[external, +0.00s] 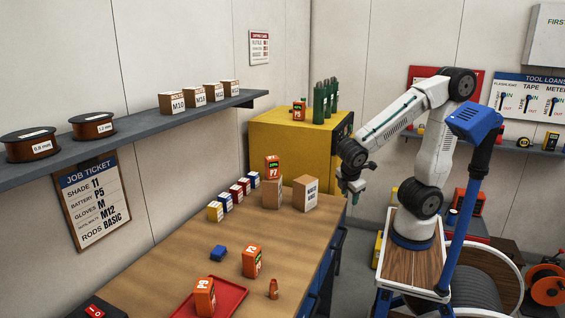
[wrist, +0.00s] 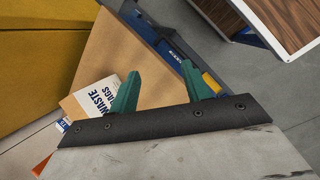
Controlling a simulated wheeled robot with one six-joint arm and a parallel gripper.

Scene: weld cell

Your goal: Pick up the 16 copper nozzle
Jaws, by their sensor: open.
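A small copper-coloured piece (external: 273,289), which looks like the nozzle, stands on the wooden workbench (external: 165,265) near its front right part. Its marking is too small to read. It does not show in the wrist view. My gripper (external: 356,194) is at the far right end of the bench, well away from the piece. In the wrist view my gripper (wrist: 160,74) has its two green fingers apart with nothing between them. The bench's far corner and a waste bags box (wrist: 94,98) lie beyond the fingers.
A blue block (external: 218,253) lies behind. Small boxes (external: 236,195) and cartons (external: 305,193) line the back. A yellow cabinet (external: 283,140) stands beyond.

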